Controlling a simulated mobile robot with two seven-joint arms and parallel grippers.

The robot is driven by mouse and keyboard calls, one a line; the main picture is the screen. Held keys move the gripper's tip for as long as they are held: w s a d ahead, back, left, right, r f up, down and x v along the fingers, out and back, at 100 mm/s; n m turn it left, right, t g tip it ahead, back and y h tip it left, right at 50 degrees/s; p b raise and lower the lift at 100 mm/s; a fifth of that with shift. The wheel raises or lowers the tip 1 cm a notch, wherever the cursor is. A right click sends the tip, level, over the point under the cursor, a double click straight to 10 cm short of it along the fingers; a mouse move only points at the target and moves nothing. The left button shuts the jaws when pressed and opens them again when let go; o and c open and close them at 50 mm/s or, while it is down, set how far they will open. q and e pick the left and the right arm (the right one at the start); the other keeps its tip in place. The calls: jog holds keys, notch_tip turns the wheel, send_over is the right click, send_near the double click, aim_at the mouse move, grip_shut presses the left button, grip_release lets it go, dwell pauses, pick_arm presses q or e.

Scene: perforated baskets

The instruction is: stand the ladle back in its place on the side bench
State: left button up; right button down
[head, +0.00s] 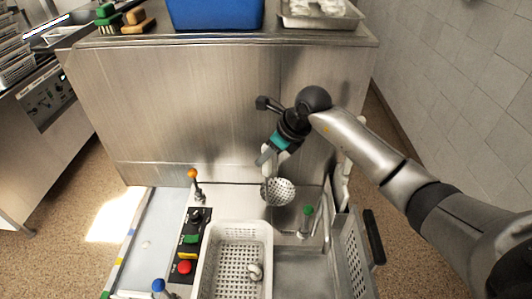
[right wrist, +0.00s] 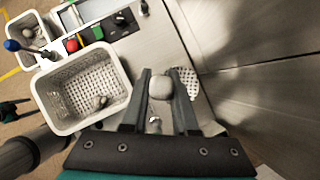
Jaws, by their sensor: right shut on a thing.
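The ladle, with a perforated metal bowl (head: 279,191), hangs below my right gripper (head: 270,156) in the head view, over the metal work surface beside the tall steel cabinet. In the right wrist view the perforated bowl (right wrist: 187,80) shows partly behind one finger. My right gripper (right wrist: 160,90) is shut on the ladle; a rounded grey part sits between its fingers. The grip on the handle is mostly hidden. I cannot tell which spot is the ladle's place.
A white perforated basket (head: 205,262) holding a small metallic item (head: 254,271) stands below. Left of it is a control panel with an orange-knobbed lever (head: 193,175) and a red button (head: 184,267). A green-topped lever (head: 307,210) stands right. A blue bin (head: 215,14) sits on the cabinet.

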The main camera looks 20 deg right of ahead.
aim_at(271, 165)
jog(key=shift+f+b, duration=1.6)
jog(key=shift+f, duration=0.5)
jog(key=shift+f+b, duration=0.35)
jog(key=shift+f, duration=0.05)
jog(key=c, duration=0.6)
grip_release()
jog(key=v, duration=1.5)
jog(key=shift+s+d+r, duration=0.1)
